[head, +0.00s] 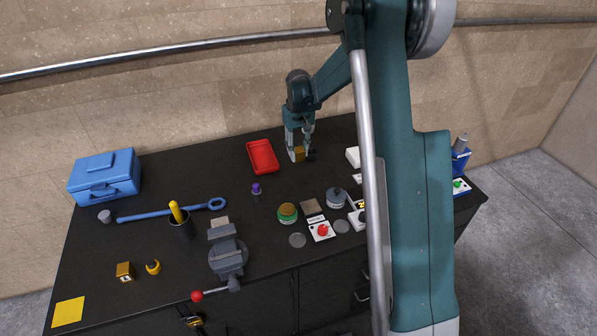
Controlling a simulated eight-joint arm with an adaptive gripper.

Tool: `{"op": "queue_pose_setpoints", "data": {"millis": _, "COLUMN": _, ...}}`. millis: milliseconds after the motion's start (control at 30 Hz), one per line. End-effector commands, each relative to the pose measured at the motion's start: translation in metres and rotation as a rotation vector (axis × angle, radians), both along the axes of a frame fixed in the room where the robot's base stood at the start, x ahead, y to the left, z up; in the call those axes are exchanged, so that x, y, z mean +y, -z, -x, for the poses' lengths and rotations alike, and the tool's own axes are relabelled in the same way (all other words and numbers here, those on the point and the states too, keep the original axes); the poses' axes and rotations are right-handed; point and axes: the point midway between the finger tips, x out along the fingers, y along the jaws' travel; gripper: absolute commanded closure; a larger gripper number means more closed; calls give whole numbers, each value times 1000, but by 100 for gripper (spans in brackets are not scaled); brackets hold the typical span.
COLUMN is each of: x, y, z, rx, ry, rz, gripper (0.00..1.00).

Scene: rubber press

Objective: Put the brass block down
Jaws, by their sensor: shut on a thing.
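My gripper (299,151) is at the back of the black workbench, pointing down. It is shut on a small brass block (299,155), which shows between the fingertips. The block is at or close above the bench top; I cannot tell whether it touches. The fingers hide part of it. A second brass-coloured block (125,271) with a pale marking on its front sits at the front left of the black bench (160,215).
A red tray (262,157) lies just left of my gripper. My arm hides part of the right side.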

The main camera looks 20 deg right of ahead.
Motion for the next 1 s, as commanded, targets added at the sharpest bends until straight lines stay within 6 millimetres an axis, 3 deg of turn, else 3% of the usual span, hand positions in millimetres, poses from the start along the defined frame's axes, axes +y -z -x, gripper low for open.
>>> {"op": "queue_pose_setpoints", "data": {"millis": 400, "x": 0, "y": 49, "z": 0, "rx": 0, "ry": 0, "rz": 0, "gripper": 92}}
{"op": "queue_pose_setpoints", "data": {"millis": 833, "x": 0, "y": 53, "z": 0, "rx": 0, "ry": 0, "rz": 0, "gripper": 92}}
{"op": "queue_pose_setpoints", "data": {"millis": 1000, "x": 0, "y": 65, "z": 0, "rx": 0, "ry": 0, "rz": 0, "gripper": 92}}
